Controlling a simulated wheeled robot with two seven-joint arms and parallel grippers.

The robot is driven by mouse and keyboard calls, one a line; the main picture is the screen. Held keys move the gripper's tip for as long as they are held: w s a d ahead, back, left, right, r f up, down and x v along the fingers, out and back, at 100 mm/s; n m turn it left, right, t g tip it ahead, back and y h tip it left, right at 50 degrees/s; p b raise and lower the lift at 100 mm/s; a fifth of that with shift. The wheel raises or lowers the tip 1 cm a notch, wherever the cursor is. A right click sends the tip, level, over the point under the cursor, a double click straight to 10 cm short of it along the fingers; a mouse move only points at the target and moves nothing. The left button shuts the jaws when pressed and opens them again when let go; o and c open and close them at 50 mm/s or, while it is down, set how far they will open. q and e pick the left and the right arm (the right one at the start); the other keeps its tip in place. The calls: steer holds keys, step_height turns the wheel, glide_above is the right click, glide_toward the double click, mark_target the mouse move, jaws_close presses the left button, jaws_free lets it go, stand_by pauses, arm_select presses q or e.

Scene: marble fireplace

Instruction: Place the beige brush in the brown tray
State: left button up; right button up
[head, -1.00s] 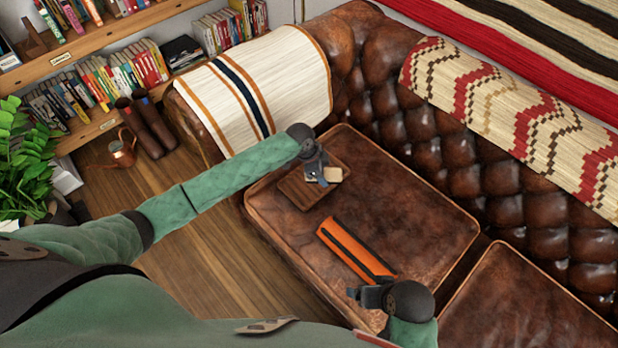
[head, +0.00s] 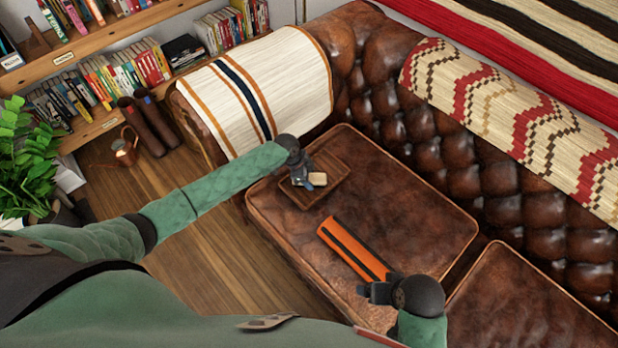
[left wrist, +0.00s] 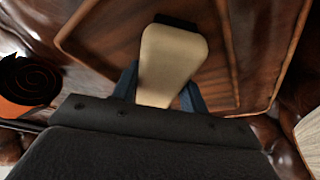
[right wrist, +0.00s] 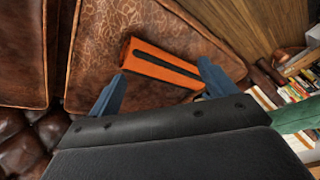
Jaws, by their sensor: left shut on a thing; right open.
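The beige brush (head: 317,179) is in my left gripper (head: 307,178), over the brown tray. In the left wrist view the beige brush (left wrist: 170,62) sits between the two blue fingers of the left gripper (left wrist: 160,92), which is shut on it. The brown tray (head: 338,184) lies on the sofa seat, and its wooden floor and rim (left wrist: 255,50) show behind the brush. I cannot tell whether the brush touches the tray. My right gripper (head: 372,291) is near the orange object; in the right wrist view the right gripper (right wrist: 162,88) is open and empty.
An orange object with a black stripe (head: 352,248) lies on the leather seat (head: 420,225); it also shows between the right fingers (right wrist: 165,66). A striped blanket (head: 280,85) covers the sofa arm. Bookshelves and a plant (head: 25,165) stand at left.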

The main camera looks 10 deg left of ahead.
arm_select(q)
steer(key=shift+f, duration=0.1)
steer(key=o, duration=1)
steer(key=shift+c, duration=0.2)
arm_select(e)
steer(key=shift+s+f, duration=0.35)
steer(key=shift+f, duration=0.2)
